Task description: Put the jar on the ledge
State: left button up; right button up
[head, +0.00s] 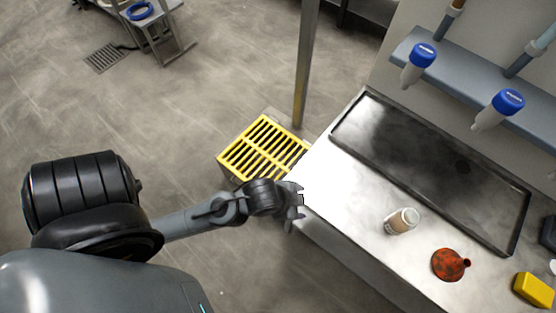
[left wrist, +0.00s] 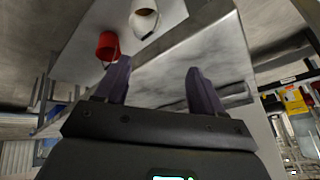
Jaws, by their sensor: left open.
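The jar (head: 402,221), whitish with a tan part, stands on the steel counter (head: 355,210), in front of the black tray. In the left wrist view the jar (left wrist: 145,18) shows at the top edge, partly cut off. A grey-blue ledge (head: 458,80) runs along the wall at upper right. My left gripper (head: 298,205) is open and empty, over the counter's left edge, well left of the jar. Its two fingers also show in the left wrist view (left wrist: 158,88), with nothing between them. My right gripper is not in view.
A black tray (head: 375,104) lies on the counter. A yellow grate (head: 264,149) and a post (head: 305,70) stand left of the counter.

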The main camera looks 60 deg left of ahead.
pick_arm(q)
jog(key=s+a+n+g, duration=0.2)
jog(key=s+a+n, duration=0.1)
jog(key=s+n, duration=0.1)
jog(key=shift+s+f+n+y, duration=0.4)
jog(key=shift+s+f, duration=0.05)
jog(key=shift+s, duration=0.4)
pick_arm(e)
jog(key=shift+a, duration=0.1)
